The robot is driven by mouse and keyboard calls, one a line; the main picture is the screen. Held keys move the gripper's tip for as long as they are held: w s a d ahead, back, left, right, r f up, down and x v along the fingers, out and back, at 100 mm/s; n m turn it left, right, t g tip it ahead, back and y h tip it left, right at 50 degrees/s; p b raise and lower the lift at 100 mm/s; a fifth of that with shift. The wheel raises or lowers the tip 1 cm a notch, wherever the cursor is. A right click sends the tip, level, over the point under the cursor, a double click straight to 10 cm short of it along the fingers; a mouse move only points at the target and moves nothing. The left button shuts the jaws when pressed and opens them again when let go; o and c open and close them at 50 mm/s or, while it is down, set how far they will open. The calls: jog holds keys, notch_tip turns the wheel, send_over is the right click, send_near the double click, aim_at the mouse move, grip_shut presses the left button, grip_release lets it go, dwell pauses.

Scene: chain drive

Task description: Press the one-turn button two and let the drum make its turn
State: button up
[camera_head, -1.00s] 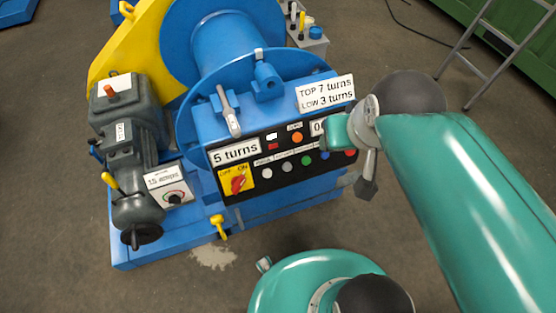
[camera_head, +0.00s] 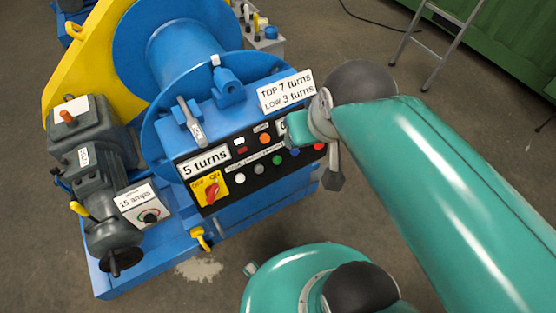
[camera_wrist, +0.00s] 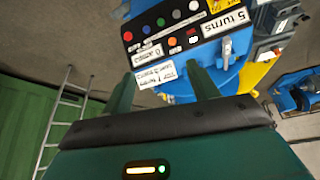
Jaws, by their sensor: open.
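The blue drum (camera_head: 187,55) stands at the top of the winch in the head view. The black button panel (camera_head: 225,189) on its front has a "5 turns" sign (camera_head: 205,163) and a row of white (camera_head: 239,179), grey (camera_head: 259,169), green (camera_head: 277,160), blue (camera_head: 294,153) and red buttons. The small labels are too blurred to tell which is button two. My gripper (camera_head: 290,128) is in front of the panel's right end, hiding part of a small sign. In the wrist view, my gripper (camera_wrist: 163,88) has its fingers apart and empty, with the panel (camera_wrist: 205,20) beyond them.
A "TOP 7 turns, LOW 3 turns" sign (camera_head: 286,92) stands above the panel near my gripper. A red OFF/ON switch (camera_head: 211,192) is at the panel's left. A ladder (camera_head: 435,45) leans at the right.

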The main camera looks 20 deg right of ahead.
grip_shut()
dwell(1.8)
